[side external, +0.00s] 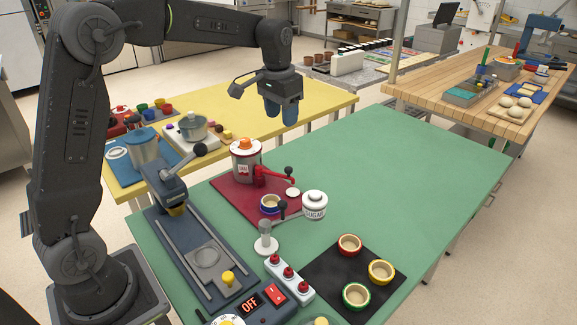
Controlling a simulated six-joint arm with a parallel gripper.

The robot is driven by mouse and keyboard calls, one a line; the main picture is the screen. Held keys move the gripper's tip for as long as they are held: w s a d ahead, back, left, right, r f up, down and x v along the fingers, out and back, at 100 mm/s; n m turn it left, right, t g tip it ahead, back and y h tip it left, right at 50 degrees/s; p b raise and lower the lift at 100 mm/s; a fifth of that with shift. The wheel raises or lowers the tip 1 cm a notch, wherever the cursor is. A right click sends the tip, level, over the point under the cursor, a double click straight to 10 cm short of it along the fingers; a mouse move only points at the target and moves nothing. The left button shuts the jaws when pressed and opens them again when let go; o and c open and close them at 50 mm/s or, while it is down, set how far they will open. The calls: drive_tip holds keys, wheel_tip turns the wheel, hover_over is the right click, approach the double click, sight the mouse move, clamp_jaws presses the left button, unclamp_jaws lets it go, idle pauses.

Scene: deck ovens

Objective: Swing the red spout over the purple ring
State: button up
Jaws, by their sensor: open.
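The red spout (272,175) sticks out to the right from a grey and white canister with an orange knob (246,160). The canister stands on a dark red mat (226,193). The purple ring (270,209) lies near the mat's front right part, in front of the spout, and looks cream inside. The spout's outer end is to the right of the ring, not over it. My gripper (280,118) is open and empty, with blue fingers pointing down. It hangs in the air, higher in the picture than the spout and canister, and touches nothing.
A black mat (324,275) holds red, yellow and green rings. A dark blue machine (205,254) lies along the left. The green table's right side (420,170) is clear.

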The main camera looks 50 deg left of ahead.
drive_tip(key=g, duration=0.1)
approach(289, 168)
wheel_tip(289, 168, down, 9)
drive_tip(key=shift+a+f, duration=0.15)
idle(0.4)
clamp_jaws()
idle(0.3)
